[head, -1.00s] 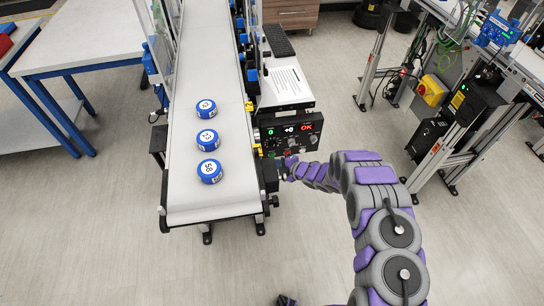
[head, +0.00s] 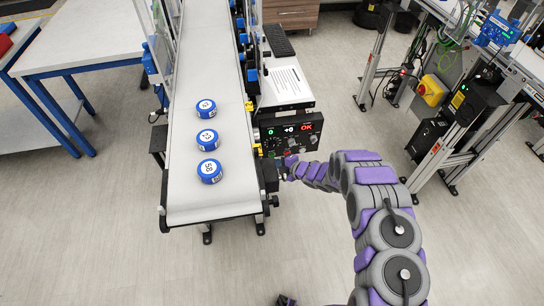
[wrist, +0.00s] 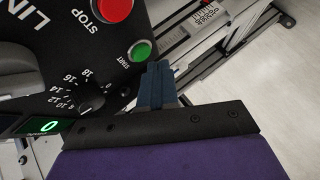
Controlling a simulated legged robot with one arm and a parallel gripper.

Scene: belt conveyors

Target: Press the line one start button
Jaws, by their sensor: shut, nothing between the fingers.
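The green start button (wrist: 140,50) sits on a black control panel (wrist: 50,70), labelled START beside it. The larger red STOP button (wrist: 112,8) is above and left of it. My gripper (wrist: 157,70) is shut and empty. Its blue-grey fingertips lie just below and right of the green button in the wrist view; I cannot tell whether they touch it. In the head view the panel (head: 290,122) shows lit displays, and my gripper (head: 284,170) is close to its lower edge, with the start button too small to make out.
A conveyor belt (head: 188,195) carries several blue-rimmed round pieces left of the panel. A paper sheet (head: 286,82) lies behind the panel. A dial (wrist: 90,97) is near the green button. Open floor (head: 330,230) lies in front, and a machine frame (head: 450,150) stands right.

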